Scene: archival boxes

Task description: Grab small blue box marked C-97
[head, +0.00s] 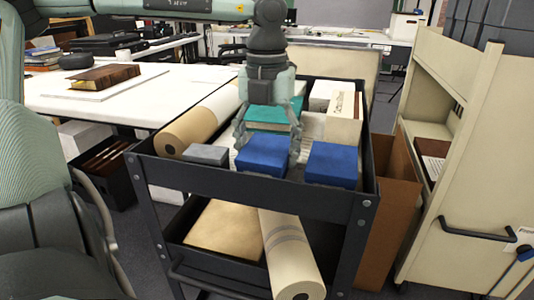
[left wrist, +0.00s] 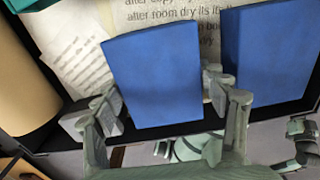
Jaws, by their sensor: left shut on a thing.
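A small blue box (head: 262,157) sits at the front of the black cart's top tray. It also shows large in the left wrist view (left wrist: 153,75). My left gripper (head: 267,145) reaches down over it from above, with a finger on either side, and is shut on it. A second blue box (head: 332,163) stands to its right, apart from it; in the left wrist view it is at the right (left wrist: 268,55). I see no readable C-97 mark on either box. My right gripper is not in view.
The black cart (head: 258,188) has raised rims. Its top tray also holds a small grey box (head: 206,154), a tan roll (head: 184,132), a teal box (head: 272,114) and printed papers (left wrist: 180,12). A beige shelf cart (head: 466,160) stands close on the right.

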